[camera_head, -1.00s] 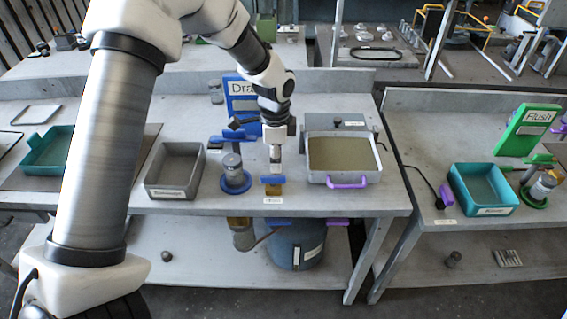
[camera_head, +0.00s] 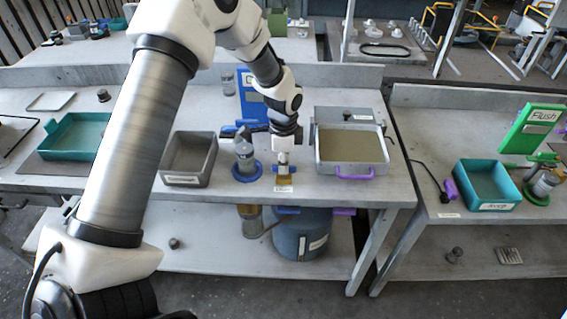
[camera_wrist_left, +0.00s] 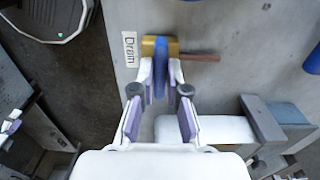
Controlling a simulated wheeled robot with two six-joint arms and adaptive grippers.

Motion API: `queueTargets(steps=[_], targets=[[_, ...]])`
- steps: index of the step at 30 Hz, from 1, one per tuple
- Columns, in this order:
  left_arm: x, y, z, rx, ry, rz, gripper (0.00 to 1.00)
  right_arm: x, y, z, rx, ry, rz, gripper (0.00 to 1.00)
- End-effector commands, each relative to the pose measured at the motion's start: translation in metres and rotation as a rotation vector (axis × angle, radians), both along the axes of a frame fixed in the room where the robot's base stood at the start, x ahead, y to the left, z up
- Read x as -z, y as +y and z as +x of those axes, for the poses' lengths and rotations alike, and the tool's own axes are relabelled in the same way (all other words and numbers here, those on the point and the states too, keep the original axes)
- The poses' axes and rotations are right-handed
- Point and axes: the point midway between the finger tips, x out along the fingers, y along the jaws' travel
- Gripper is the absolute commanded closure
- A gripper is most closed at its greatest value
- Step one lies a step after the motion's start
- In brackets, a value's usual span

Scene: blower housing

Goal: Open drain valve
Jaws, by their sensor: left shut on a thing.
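The drain valve has a brass body (camera_head: 284,182) at the front of the middle bench, and it also shows in the left wrist view (camera_wrist_left: 174,46). A blue handle (camera_wrist_left: 160,68) lies across the brass body and runs down between my left fingers. A "Drain" label (camera_wrist_left: 130,49) is beside the valve. My left gripper (camera_wrist_left: 160,76) is shut on the blue handle, one finger on each side. In the head view my left gripper (camera_head: 283,166) is right over the valve and hides most of the handle. My right gripper is out of view.
A glass jar (camera_head: 244,158) on a blue base stands just left of the valve. A grey bin (camera_head: 188,180) is further left, and a tray with a purple handle (camera_head: 353,170) is to the right. A blue drum (camera_head: 302,238) stands below the bench.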

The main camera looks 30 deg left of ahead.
Motion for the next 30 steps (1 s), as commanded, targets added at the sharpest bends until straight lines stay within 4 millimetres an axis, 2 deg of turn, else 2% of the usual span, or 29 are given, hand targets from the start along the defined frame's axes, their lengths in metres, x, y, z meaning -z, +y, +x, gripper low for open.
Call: queueTargets(steps=[8,14,30], targets=[[0.003,-0.001,-0.003,-0.027,0.011,-0.002,1.0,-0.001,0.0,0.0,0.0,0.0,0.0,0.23],[0.003,-0.001,-0.004,-0.111,0.013,-0.002,1.0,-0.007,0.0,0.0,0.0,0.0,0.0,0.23],[0.003,-0.001,-0.004,-0.576,0.013,0.0,1.0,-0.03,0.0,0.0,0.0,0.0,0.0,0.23]])
